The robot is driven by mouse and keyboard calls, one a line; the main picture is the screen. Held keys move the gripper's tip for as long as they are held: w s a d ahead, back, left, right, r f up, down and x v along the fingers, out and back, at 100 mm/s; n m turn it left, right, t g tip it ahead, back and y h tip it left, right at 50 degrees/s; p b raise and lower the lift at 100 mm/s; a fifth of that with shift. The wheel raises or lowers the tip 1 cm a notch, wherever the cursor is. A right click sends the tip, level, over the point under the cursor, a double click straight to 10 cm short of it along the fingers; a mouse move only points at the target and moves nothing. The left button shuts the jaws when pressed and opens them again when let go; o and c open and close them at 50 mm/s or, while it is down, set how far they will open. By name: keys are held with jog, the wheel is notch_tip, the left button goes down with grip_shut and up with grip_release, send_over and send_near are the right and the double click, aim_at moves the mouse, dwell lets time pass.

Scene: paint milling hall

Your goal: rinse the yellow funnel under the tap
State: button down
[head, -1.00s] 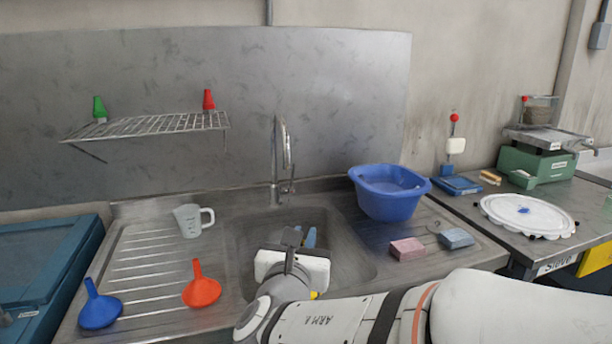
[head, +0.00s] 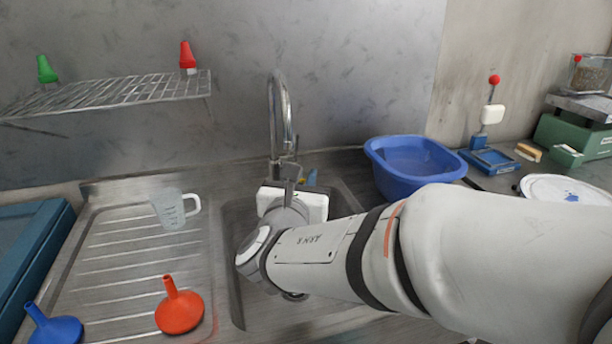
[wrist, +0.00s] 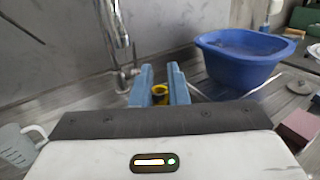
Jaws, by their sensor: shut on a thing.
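In the wrist view my gripper (wrist: 161,80) has its two blue fingers closed on the yellow funnel (wrist: 160,95). Only a small yellow part of it shows between the fingers; the rest is hidden. The gripper is over the sink (head: 235,230), in front of the tap (head: 288,110). The tap is a tall curved metal spout, also in the wrist view (wrist: 118,30), to the left of the fingers. I cannot tell whether water runs.
An orange funnel (head: 180,311), a blue funnel (head: 57,332) and a clear measuring jug (head: 170,211) stand on the drainboard at left. A blue basin (head: 410,178) is right of the sink. A wire rack (head: 120,92) with green and red nozzles hangs on the wall.

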jog(key=w+a+f, duration=0.1)
jog(key=w+a, duration=0.1)
jog(key=w, duration=0.3)
jog(key=w+a+f+b, duration=0.1)
jog(key=w+a, duration=0.1)
jog(key=w, duration=0.4)
jog(key=shift+w+a+f, duration=0.25)
jog(key=shift+a, duration=0.05)
jog(key=shift+d, duration=0.15)
dwell(0.5)
jog(key=shift+w+d+b, duration=0.2)
jog(key=shift+d+b, duration=0.25)
jog(key=shift+b, duration=0.05)
jog(key=shift+a, duration=0.1)
jog(key=shift+s+a, duration=0.2)
jog(key=shift+a, duration=0.3)
jog(key=shift+d, duration=0.1)
jog(key=shift+w+d+b, duration=0.2)
jog(key=shift+d+b, duration=0.2)
jog(key=shift+d, duration=0.05)
